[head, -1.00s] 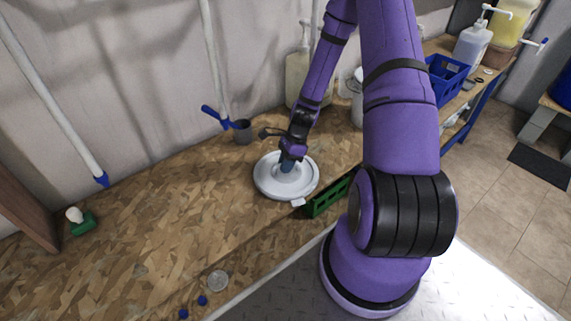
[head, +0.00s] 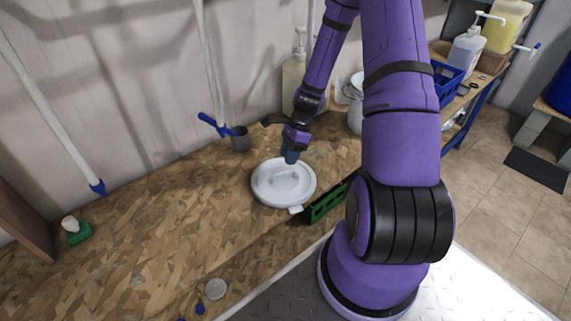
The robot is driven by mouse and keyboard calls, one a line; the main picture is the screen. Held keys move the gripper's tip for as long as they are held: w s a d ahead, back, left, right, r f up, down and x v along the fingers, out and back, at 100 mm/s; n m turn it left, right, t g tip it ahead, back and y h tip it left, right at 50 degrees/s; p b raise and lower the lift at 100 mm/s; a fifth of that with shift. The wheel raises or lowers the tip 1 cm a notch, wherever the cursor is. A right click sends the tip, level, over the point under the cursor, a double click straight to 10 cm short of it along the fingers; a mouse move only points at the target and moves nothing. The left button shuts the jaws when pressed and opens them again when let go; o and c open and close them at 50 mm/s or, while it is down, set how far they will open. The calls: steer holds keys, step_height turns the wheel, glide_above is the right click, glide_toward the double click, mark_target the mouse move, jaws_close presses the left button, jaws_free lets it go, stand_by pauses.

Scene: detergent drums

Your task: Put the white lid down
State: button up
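The white lid (head: 283,184) is round, with a raised grip across its middle. It appears to lie flat on the wood-chip bench (head: 150,222), in the middle of the head view. My gripper (head: 291,158) is just above and behind the lid's far edge, pointing down. The lid's grip shows clear of it, so the lid is not held. The fingers are small and dark here, and their opening cannot be made out.
A green crate (head: 327,203) stands close to the lid's front right. A grey cup (head: 240,138) and a pump bottle (head: 293,82) stand by the wall. A white bucket (head: 355,112) is partly behind my arm. The bench to the left is mostly clear.

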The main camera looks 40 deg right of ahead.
steer(key=s+a+r+n+t+h, duration=0.1)
steer(key=a+r+n+h, duration=0.3)
steer(key=r, duration=0.8)
steer(key=s+a+r+n, duration=0.1)
steer(key=a+r+n, duration=0.2)
steer(key=r+n, duration=0.7)
steer(key=s+a+r+n+t, duration=0.2)
steer(key=s+a+r+n, duration=0.1)
steer(key=s+r, duration=0.6)
steer(key=s+a+r+n+t+h, duration=0.1)
steer(key=s+a+r+n+t, duration=0.1)
steer(key=s+r+n, duration=0.3)
steer(key=s+a+r, duration=0.1)
steer(key=s+r, duration=0.3)
steer(key=shift+a+r+n+t, duration=0.2)
steer(key=shift+a+n+t, duration=0.1)
steer(key=shift+a, duration=0.05)
